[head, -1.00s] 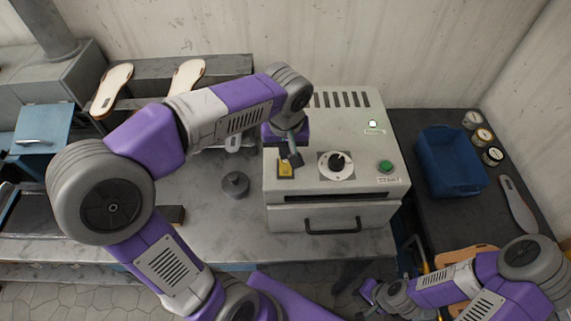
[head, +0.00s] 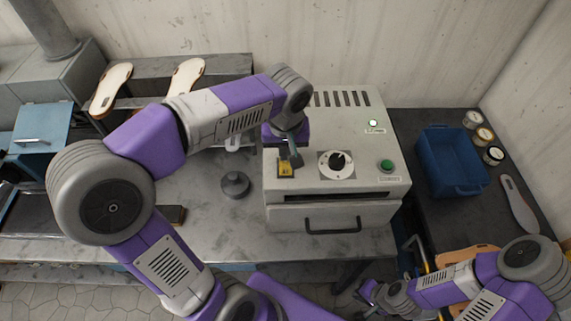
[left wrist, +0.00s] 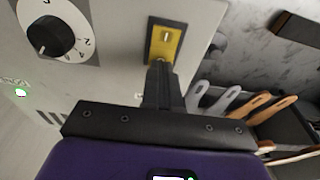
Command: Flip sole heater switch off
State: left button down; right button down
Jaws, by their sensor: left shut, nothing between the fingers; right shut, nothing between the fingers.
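The grey sole heater (head: 330,215) stands on the bench. Its switch has a yellow plate (head: 286,171) on the left of the sloped front panel; the plate also shows in the left wrist view (left wrist: 178,48). My left gripper (head: 293,160) is shut and empty, with its tips right at the plate's upper edge in the head view. In the left wrist view the shut fingers (left wrist: 158,68) reach the plate's near end and partly cover it. I cannot tell the lever's position or whether the tips touch it. My right gripper (head: 370,293) is shut and empty, low at the right, away from the heater.
The heater also carries a dial (head: 337,163), a green button (head: 386,166) and a lit lamp (head: 373,123). A dark round weight (head: 235,184) stands left of it. A blue bin (head: 450,185) is on the right-hand table. Two soles lie on the rack at back left.

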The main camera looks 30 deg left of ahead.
pick_arm(q)
jog(key=shift+f+b, duration=0.45)
jog(key=shift+f, duration=0.15)
jog(key=shift+r, duration=0.1)
notch_tip(320, 180, up, 7)
jog(key=p, duration=0.6)
dwell(0.4)
dwell(0.4)
